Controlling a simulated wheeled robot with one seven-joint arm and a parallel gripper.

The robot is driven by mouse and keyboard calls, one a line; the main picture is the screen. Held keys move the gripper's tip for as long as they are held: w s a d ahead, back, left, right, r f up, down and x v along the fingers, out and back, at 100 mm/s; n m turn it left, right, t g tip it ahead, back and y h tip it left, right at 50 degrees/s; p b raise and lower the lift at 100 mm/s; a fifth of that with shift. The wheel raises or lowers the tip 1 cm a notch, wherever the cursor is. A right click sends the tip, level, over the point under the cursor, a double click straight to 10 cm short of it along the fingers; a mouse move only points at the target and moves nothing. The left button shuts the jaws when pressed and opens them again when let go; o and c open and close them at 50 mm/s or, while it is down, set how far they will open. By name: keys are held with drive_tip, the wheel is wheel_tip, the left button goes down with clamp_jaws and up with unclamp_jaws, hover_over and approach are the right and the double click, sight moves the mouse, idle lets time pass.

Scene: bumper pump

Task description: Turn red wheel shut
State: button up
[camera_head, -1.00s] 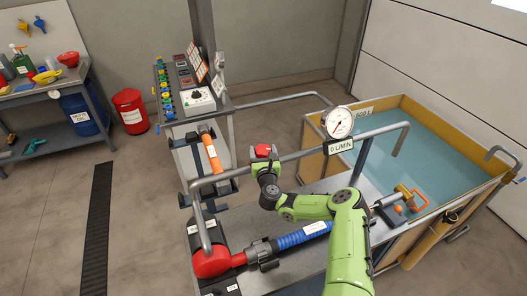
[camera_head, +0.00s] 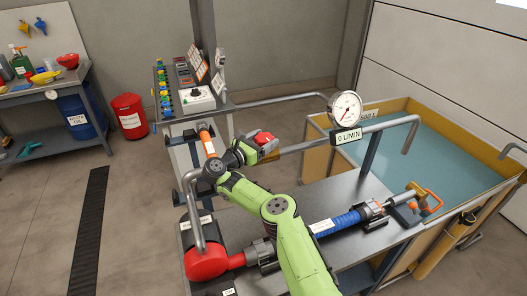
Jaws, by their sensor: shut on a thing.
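The red wheel (camera_head: 265,137) is small and sits on the grey pipe run above the metal bench, left of the round gauge. My gripper (camera_head: 257,146) comes at it from the left and is shut on it. The dark jaws and wrist cover part of the wheel, so its exact turn angle is hard to read. My green arm reaches up from the lower middle of the picture and bends towards the wheel.
The gauge (camera_head: 345,112) has a plate reading 0 L/MIN. A red pump (camera_head: 205,262) and blue hose (camera_head: 340,223) lie on the bench (camera_head: 330,188). An orange-handled part (camera_head: 208,142) stands close left of my wrist. A water tank (camera_head: 450,150) is at right.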

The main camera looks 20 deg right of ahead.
drive_tip(key=b, duration=0.1)
drive_tip(key=m+g+h+b, duration=0.1)
drive_tip(key=shift+w+a+r+m+g+b, duration=0.1)
drive_tip(key=shift+w+r+m+g+b, duration=0.1)
drive_tip(key=shift+r+m+g+b, duration=0.15)
drive_tip(key=shift+g+b, duration=0.45)
drive_tip(key=shift+b, duration=0.05)
drive_tip(key=shift+m, duration=0.25)
drive_tip(key=shift+s+f+g+b, duration=0.15)
drive_tip(key=shift+f+g+b, duration=0.2)
drive_tip(key=shift+f, duration=0.2)
drive_tip(key=o, duration=0.9)
drive_tip(key=shift+o, duration=0.3)
drive_tip(key=shift+r, duration=0.1)
drive_tip(key=v, duration=1.5)
drive_tip(key=shift+s+a, duration=0.15)
drive_tip(key=shift+a, duration=0.2)
